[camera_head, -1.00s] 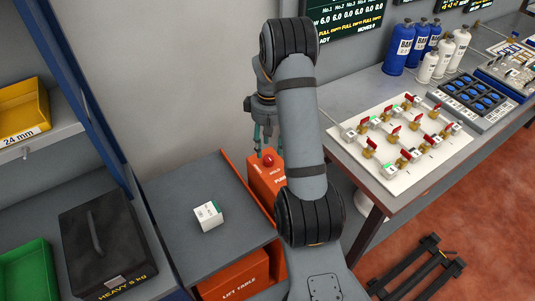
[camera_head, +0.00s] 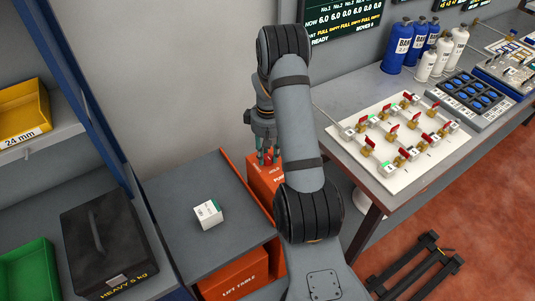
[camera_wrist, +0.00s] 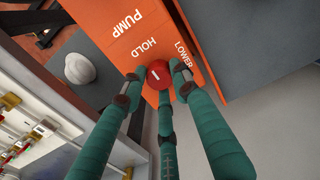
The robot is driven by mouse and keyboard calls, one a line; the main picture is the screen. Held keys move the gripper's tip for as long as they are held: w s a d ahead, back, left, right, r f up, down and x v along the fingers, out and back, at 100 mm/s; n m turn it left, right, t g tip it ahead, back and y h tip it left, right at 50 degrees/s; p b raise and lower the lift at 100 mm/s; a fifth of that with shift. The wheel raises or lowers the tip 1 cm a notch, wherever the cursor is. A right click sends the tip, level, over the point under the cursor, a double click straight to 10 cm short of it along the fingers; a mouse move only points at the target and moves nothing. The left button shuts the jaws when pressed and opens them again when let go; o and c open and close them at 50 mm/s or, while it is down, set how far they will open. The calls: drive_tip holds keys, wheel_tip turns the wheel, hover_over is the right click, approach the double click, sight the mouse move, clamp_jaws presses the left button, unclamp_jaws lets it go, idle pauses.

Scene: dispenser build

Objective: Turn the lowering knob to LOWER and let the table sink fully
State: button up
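The red lowering knob (camera_wrist: 157,73) sits on the orange lift-table panel (camera_wrist: 165,35), near the HOLD and LOWER labels, with PUMP further along. A white mark shows on the knob. My gripper (camera_wrist: 157,78) has its green fingers around the knob, tips close beside it. I cannot tell whether they touch it. In the head view my gripper (camera_head: 267,158) is over the orange panel (camera_head: 263,178), and the knob is hidden. The lift table's grey top (camera_head: 245,240) stands raised above its orange base (camera_head: 232,277).
A small white box (camera_head: 208,214) rests on the lift table. A black heavy case (camera_head: 108,240) is on the shelf at left. A bench with a white valve board (camera_head: 395,180) and several bottles stands at right.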

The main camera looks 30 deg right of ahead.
drive_tip(key=c, duration=0.6)
drive_tip(key=shift+c, duration=0.2)
